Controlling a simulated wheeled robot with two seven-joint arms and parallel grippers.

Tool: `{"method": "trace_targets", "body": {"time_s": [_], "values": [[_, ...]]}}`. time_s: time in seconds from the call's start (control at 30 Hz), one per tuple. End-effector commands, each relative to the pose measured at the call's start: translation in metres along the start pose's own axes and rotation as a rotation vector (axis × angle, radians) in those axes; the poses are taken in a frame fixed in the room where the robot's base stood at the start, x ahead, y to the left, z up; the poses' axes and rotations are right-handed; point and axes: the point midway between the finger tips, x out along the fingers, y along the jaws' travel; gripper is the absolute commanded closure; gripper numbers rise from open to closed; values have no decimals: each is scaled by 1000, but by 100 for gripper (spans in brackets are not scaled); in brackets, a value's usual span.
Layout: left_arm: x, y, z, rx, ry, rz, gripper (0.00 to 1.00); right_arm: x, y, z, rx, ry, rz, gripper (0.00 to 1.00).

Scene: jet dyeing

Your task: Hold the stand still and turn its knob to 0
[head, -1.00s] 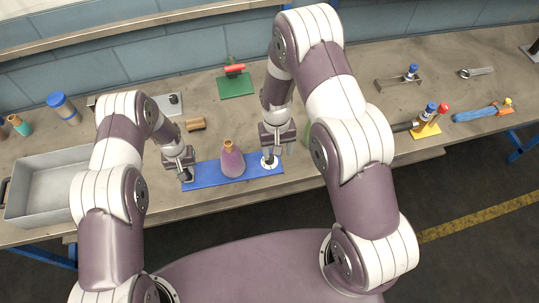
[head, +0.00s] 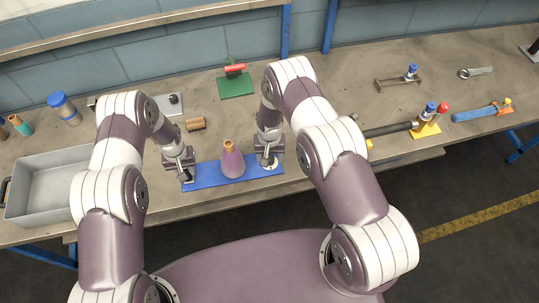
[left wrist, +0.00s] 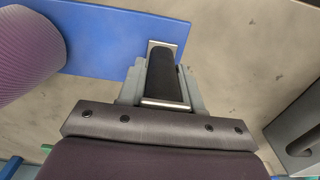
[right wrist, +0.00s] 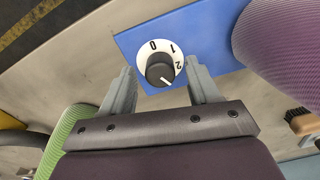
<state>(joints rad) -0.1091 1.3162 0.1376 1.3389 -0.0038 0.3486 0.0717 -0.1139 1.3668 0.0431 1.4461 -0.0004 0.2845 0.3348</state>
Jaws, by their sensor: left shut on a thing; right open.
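The stand is a blue base plate (head: 208,178) near the table's front edge, with a purple cone (head: 232,162) upright on it. At its left end is a dark handle bar in a metal frame (left wrist: 163,75); my left gripper (head: 187,176) is shut on it. At its right end is a white dial marked 0, 1, 2 with a dark round knob (right wrist: 160,68). The knob's white mark points to the lower right in the right wrist view, near the 2. My right gripper (right wrist: 160,76) is open over the dial, its fingers on either side of the knob, apparently not touching it.
A grey metal bin (head: 50,188) stands on the left. A small brush (head: 195,124) and a green plate with a red-handled clamp (head: 236,86) lie behind the stand. A green cone (right wrist: 75,130) is close beside my right gripper. Tools lie further right.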

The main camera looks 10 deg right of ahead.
Motion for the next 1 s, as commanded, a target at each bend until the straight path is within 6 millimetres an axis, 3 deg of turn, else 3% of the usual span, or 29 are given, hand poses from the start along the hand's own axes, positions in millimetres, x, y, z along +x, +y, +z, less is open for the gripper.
{"method": "trace_targets", "body": {"time_s": [0.13, 0.3, 0.67, 1.0], "values": [[0, 0, 0, -1, 1, 0, 97, 0, 0, 0, 0, 0, 0, 42], [0, 0, 0, -1, 1, 0, 97, 0, 0, 0, 0, -1, 0, 96], [0, 0, -1, -1, 2, 0, 97, 0, 0, 1, -46, -3, 1, 96], [0, 0, -1, -1, 2, 0, 97, 0, 1, 1, -290, -3, 0, 96]]}}
